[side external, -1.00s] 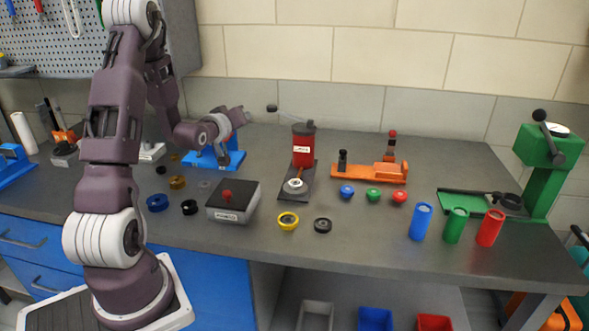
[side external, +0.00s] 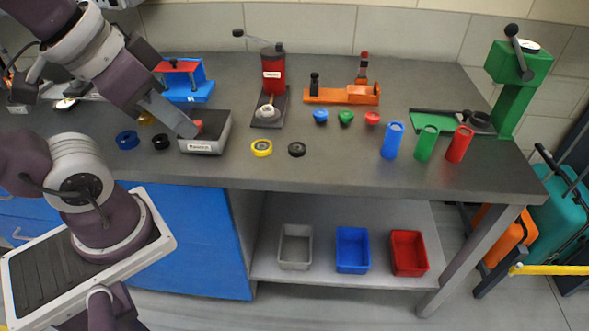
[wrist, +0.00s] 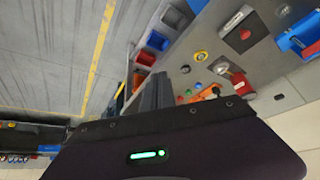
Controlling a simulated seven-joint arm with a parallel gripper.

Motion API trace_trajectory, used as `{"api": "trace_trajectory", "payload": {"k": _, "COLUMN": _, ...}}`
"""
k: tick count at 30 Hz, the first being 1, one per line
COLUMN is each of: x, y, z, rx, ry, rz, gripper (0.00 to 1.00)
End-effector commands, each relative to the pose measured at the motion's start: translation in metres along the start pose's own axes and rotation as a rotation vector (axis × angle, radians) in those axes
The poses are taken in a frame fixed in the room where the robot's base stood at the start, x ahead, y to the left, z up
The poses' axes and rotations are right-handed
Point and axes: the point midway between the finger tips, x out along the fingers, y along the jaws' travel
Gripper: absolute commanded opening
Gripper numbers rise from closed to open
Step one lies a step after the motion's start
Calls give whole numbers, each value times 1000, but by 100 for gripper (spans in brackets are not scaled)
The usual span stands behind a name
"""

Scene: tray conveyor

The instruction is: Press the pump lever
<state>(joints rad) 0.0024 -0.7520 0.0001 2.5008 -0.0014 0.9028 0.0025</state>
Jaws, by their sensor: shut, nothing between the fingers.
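The pump is a red cylinder (side external: 272,72) with a white label, standing upright on a dark base plate (side external: 284,100). Its thin lever (side external: 257,39) reaches out to the left from the top and ends in a dark knob (side external: 238,33). My gripper (side external: 190,131) is shut and empty, pointing down and right. Its tips are in front of or beside the red button (side external: 198,125) on a dark-topped grey box; I cannot tell whether they touch it. The pump and lever are up and right of the gripper, apart from it. My fingers (wrist: 150,90) also show in the wrist view.
The labelled grey box (side external: 206,139) lies left of the pump. A blue clamp-like device (side external: 188,88) stands behind it.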

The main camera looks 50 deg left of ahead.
Motion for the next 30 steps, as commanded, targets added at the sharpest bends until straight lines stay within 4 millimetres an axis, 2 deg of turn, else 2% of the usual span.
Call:
{"api": "trace_trajectory", "payload": {"k": 6, "x": 0, "y": 0, "z": -1, "rx": -3, "ry": 1, "rz": -2, "gripper": 0}}
{"api": "trace_trajectory", "payload": {"k": 8, "x": 2, "y": -2, "z": -8, "rx": -14, "ry": 11, "rz": -4, "gripper": 0}}
{"api": "trace_trajectory", "payload": {"k": 11, "x": 14, "y": -13, "z": -46, "rx": -77, "ry": 73, "rz": -19, "gripper": 0}}
{"api": "trace_trajectory", "payload": {"k": 13, "x": 31, "y": -33, "z": -91, "rx": -154, "ry": 156, "rz": -49, "gripper": 0}}
{"api": "trace_trajectory", "payload": {"k": 14, "x": 39, "y": -46, "z": -112, "rx": -192, "ry": 198, "rz": -68, "gripper": 0}}
{"api": "trace_trajectory", "payload": {"k": 15, "x": 50, "y": -68, "z": -140, "rx": -244, "ry": 258, "rz": -101, "gripper": 0}}
{"api": "trace_trajectory", "payload": {"k": 17, "x": 66, "y": -106, "z": -175, "rx": -314, "ry": 349, "rz": -162, "gripper": 0}}
{"api": "trace_trajectory", "payload": {"k": 18, "x": 76, "y": -134, "z": -195, "rx": -357, "ry": 408, "rz": -209, "gripper": 0}}
{"api": "trace_trajectory", "payload": {"k": 20, "x": 88, "y": -179, "z": -218, "rx": -412, "ry": 495, "rz": -287, "gripper": 0}}
{"api": "trace_trajectory", "payload": {"k": 21, "x": 96, "y": -208, "z": -228, "rx": -440, "ry": 547, "rz": -342, "gripper": 0}}
{"api": "trace_trajectory", "payload": {"k": 24, "x": 107, "y": -273, "z": -239, "rx": -486, "ry": 657, "rz": -472, "gripper": 0}}
{"api": "trace_trajectory", "payload": {"k": 25, "x": 110, "y": -289, "z": -240, "rx": -493, "ry": 683, "rz": -506, "gripper": 0}}
{"api": "trace_trajectory", "payload": {"k": 27, "x": 112, "y": -318, "z": -240, "rx": -500, "ry": 733, "rz": -572, "gripper": 0}}
{"api": "trace_trajectory", "payload": {"k": 30, "x": 113, "y": -340, "z": -238, "rx": -502, "ry": 775, "rz": -627, "gripper": 0}}
